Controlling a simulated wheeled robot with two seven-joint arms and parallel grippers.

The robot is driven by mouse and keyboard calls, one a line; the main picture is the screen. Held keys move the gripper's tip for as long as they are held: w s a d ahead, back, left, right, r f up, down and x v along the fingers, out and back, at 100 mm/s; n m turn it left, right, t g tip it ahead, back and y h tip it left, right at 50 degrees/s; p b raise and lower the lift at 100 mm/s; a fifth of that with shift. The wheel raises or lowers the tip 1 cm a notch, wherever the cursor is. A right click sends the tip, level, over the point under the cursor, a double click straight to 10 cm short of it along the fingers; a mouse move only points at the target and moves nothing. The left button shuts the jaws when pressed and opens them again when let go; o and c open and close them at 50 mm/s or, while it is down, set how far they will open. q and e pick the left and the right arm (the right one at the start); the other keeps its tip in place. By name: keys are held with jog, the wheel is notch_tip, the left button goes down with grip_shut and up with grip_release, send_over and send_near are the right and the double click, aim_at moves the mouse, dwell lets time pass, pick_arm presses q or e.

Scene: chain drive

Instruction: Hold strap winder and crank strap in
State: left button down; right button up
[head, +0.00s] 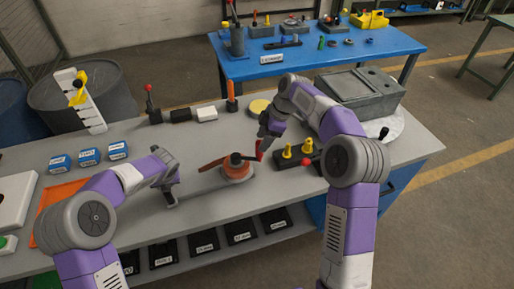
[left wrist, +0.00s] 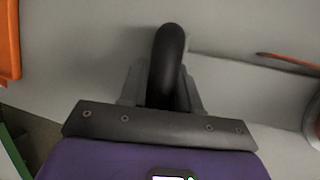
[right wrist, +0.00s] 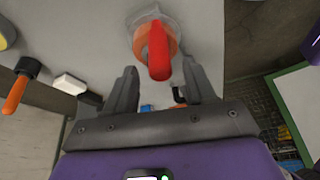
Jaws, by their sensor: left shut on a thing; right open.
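The strap winder has an orange drum (head: 237,170) on a grey base plate that runs left across the table. Its crank arm ends in a red knob (head: 259,149). An orange strap (head: 212,164) reaches left from the drum. My left gripper (head: 170,193) is shut on the winder's black handle (left wrist: 168,60) at the plate's left end. My right gripper (head: 264,143) is open close to the red knob. In the right wrist view, the knob (right wrist: 159,48) stands ahead of and between the open fingers; contact cannot be told.
Yellow pegs (head: 287,151) on a black block stand right of the winder. A grey box (head: 362,90) is behind. Blue boxes (head: 89,156) and an orange mat (head: 57,203) lie left. A white block (head: 207,113) and an orange-handled tool (head: 231,95) stand at the back.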

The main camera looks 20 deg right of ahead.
jog(key=x, duration=0.5)
jog(key=shift+w+a+f, duration=0.1)
jog(key=shift+f, duration=0.25)
grip_shut()
